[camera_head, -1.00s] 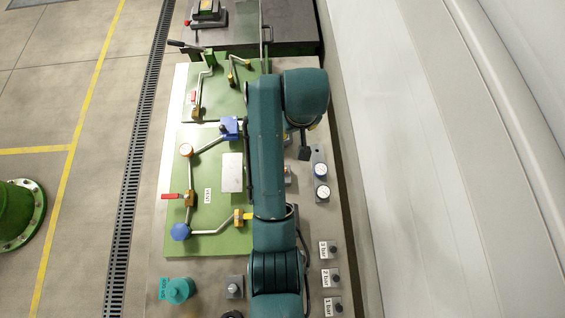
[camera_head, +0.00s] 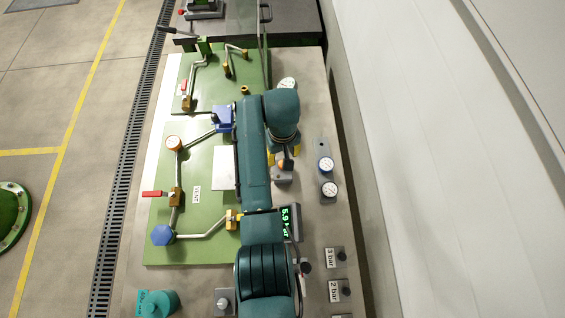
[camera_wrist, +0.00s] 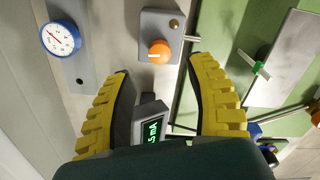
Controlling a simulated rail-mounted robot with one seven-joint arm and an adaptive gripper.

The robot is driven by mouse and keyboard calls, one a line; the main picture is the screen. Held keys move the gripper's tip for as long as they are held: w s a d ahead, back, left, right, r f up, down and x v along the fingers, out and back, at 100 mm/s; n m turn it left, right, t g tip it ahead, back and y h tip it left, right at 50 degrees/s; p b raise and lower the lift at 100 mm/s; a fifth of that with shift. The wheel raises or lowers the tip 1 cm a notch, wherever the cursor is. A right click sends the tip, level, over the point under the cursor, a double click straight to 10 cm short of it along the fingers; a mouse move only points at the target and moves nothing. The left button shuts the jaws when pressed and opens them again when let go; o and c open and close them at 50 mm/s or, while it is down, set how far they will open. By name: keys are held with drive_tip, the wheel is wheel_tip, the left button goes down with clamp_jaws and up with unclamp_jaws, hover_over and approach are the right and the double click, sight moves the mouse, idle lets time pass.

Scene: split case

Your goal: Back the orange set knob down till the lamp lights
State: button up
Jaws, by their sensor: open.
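The orange set knob (camera_wrist: 159,51) sits on a grey box (camera_wrist: 150,20) in the wrist view, with a pale mark on its face. A small brownish lamp (camera_wrist: 174,23) is on the same box and looks unlit. My gripper (camera_wrist: 160,68) is open, with yellow ribbed fingers spread to either side of the knob's near side. The fingers look apart from the knob; their height above it is hard to tell. In the head view my gripper (camera_head: 284,158) is over the box, and my arm hides part of it.
A green-digit display (camera_wrist: 152,132) stands between my fingers in the wrist view, and shows beside my arm in the head view (camera_head: 288,221). Round gauges (camera_head: 326,164) stand to the right. A green panel (camera_head: 200,240) with pipes and valves lies left.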

sight(283, 172)
wheel_tip(283, 172, down, 6)
drive_tip(key=shift+f+b, duration=0.25)
drive_tip(key=shift+b, duration=0.2)
drive_tip(key=shift+c, duration=0.2)
clamp_jaws()
